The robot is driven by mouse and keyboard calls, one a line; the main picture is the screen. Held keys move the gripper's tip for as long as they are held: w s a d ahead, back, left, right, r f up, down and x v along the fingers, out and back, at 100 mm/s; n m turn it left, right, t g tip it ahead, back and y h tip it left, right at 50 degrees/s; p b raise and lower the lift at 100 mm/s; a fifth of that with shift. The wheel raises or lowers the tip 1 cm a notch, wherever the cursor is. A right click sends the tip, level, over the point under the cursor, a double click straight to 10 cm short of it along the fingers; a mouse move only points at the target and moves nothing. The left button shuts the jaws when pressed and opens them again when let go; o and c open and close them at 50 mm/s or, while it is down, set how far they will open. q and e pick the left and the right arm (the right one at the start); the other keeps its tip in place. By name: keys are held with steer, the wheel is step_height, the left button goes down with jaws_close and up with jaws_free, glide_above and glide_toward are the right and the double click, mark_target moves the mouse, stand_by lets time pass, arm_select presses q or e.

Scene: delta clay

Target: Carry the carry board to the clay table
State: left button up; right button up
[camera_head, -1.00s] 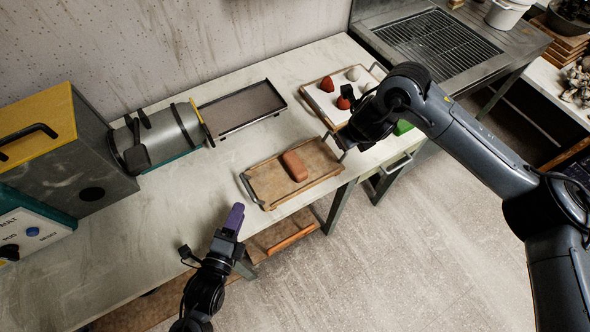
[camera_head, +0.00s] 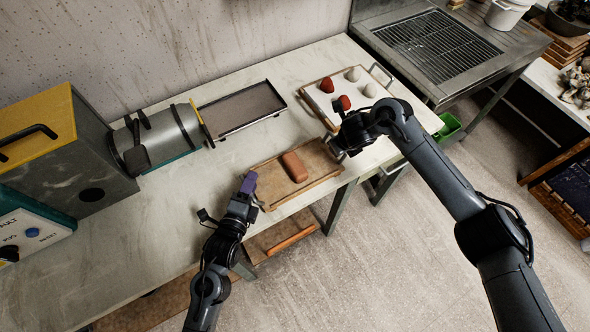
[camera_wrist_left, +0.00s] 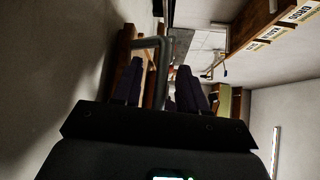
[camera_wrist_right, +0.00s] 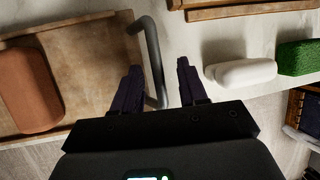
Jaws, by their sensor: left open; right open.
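The carry board (camera_head: 268,177), a shallow wooden tray with grey end handles, lies on the pale worktop (camera_head: 150,228) near its front edge. A reddish-brown clay block (camera_head: 294,166) rests on it. My left gripper (camera_head: 249,182) is open at the board's left end; in the left wrist view a grey handle (camera_wrist_left: 150,42) stands between its fingers. My right gripper (camera_head: 340,148) is open at the right end; in the right wrist view the other handle (camera_wrist_right: 154,62) passes between its open fingers (camera_wrist_right: 158,88). I cannot tell which surface is the clay table.
A second board (camera_head: 325,115) with red and pale lumps lies behind my right gripper. An empty dark-rimmed tray (camera_head: 240,108) and a grey cylinder machine (camera_head: 172,130) stand at the back. A white block (camera_wrist_right: 240,73) and green block (camera_wrist_right: 298,58) lie right of the handle.

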arm_select(q)
steer(key=shift+w+d+f, duration=0.1)
steer(key=shift+w, duration=0.15)
arm_select(e)
steer(key=shift+f, duration=0.35)
steer(key=shift+w, duration=0.1)
arm_select(q)
jaws_close()
arm_select(e)
jaws_close()
steer(key=shift+r, duration=0.1)
